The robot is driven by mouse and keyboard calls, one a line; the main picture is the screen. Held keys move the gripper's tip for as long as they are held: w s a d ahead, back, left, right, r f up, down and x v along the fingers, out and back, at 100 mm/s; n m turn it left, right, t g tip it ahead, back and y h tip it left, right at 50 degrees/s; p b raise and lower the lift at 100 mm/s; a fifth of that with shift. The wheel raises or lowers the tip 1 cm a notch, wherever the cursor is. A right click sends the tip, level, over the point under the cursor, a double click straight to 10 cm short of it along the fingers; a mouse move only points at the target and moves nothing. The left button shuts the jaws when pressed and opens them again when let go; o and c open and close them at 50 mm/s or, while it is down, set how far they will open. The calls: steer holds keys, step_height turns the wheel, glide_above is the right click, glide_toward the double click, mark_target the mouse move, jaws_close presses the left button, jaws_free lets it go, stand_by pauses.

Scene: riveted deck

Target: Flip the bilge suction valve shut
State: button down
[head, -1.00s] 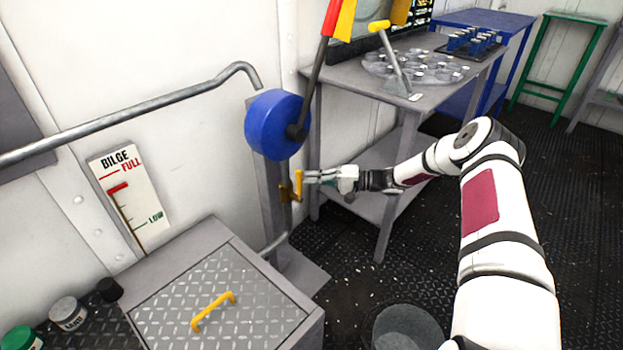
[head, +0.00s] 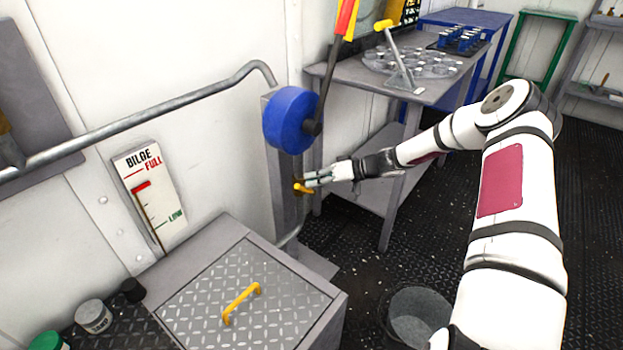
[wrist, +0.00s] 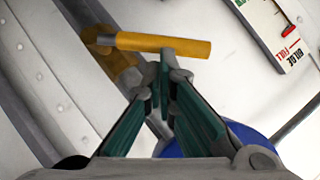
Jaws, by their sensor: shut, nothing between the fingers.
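The bilge suction valve shows as a small yellow handle (head: 303,188) on the grey post (head: 283,185) under a blue drum. In the wrist view the yellow handle (wrist: 165,43) lies across the picture just beyond the fingertips, with its yellow hub behind it at the left. My gripper (head: 309,181) reaches in from the right, its tips at the handle. In the wrist view my gripper (wrist: 165,75) has its green-padded fingers closed together and empty. The tips are at or very near the handle; I cannot tell whether they touch.
The blue drum (head: 288,118) with its long lever sits right above the valve. A grey table (head: 345,78) stands behind my forearm. A hatch box with a yellow handle (head: 242,303) is at the front, a bucket (head: 417,315) on the floor, and a bilge gauge (head: 150,195) on the wall.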

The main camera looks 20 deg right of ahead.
steer(key=shift+s+a+f+b, duration=0.3)
steer(key=shift+a+f+b, duration=0.1)
steer(key=shift+a+b, duration=0.15)
steer(key=shift+s+a+f+b, duration=0.3)
steer(key=shift+a+f+b, duration=0.1)
steer(key=shift+a+b, duration=0.15)
steer(key=shift+s+a+f+b, duration=0.25)
steer(key=shift+a+f+b, duration=0.2)
steer(key=shift+b, duration=0.4)
steer(key=shift+s+a+f+b, duration=0.2)
steer(key=shift+a+f+b, duration=0.15)
steer(key=shift+f+b, duration=0.35)
steer(key=shift+a+r, duration=0.1)
